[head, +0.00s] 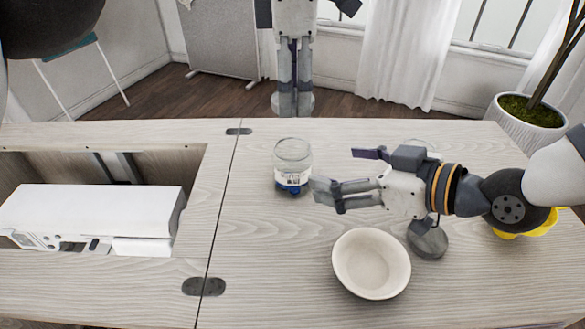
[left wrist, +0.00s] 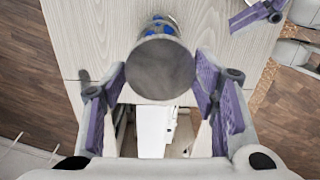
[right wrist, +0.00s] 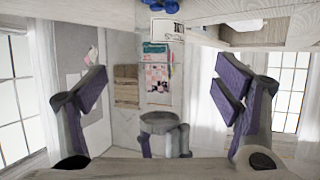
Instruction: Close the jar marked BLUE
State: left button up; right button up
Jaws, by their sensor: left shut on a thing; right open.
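A clear glass jar (head: 293,153) stands upright on the table, open at the top, with blue pieces in its base and a label too small to read. It also shows in the left wrist view (left wrist: 158,20) and the right wrist view (right wrist: 166,28). My left gripper (head: 294,88) points down, shut on a round grey lid (head: 308,105). The lid (left wrist: 160,68) is held level, off the table and apart from the jar, beyond it in the head view. My right gripper (head: 333,173) is open and empty, just right of the jar.
A white bowl (head: 371,263) and a grey disc (head: 430,242) lie in front of my right gripper. A second glass jar (head: 424,147) is partly hidden behind it. A white sewing machine (head: 95,210) sits in the left recess. A yellow object (head: 538,228) is at right.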

aim_at(292, 161)
jog(key=x, duration=1.1)
jog(key=shift+w+a+f, duration=0.15)
jog(key=shift+a, duration=0.1)
jog(key=c, duration=1.8)
pick_arm(q)
jog(key=shift+w+f, duration=0.1)
jog(key=shift+f, duration=2.45)
jog(key=shift+f, duration=0.85)
jog(key=shift+f, duration=0.55)
